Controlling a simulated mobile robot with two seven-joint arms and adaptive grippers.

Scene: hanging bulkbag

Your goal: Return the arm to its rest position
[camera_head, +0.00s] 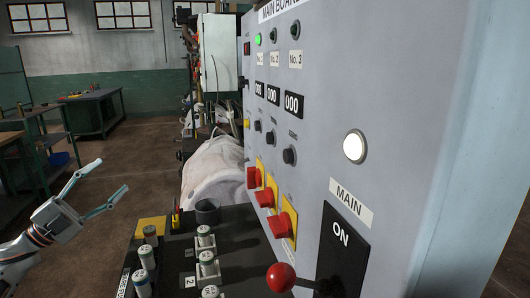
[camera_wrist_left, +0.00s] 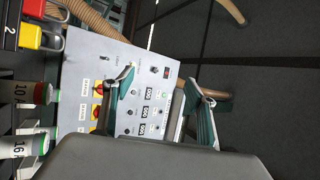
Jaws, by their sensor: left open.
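My left arm comes in from the lower left in the head view. Its left gripper (camera_head: 113,176) is open and empty, in the air left of the black shelf, with the brown floor behind it. Its two fingers point up and to the right, well apart. In the left wrist view the spread fingers of the left gripper (camera_wrist_left: 158,82) show with nothing between them but a grey control panel (camera_wrist_left: 85,58) beyond. My right gripper is in neither view.
A large grey main board (camera_head: 400,80) fills the right side, with a red-knobbed lever (camera_head: 281,277) jutting out. A black shelf (camera_head: 240,240) with several cylinders stands below it. Green workbenches (camera_head: 95,110) stand far left. Padlocks (camera_wrist_left: 43,38) show in the wrist view.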

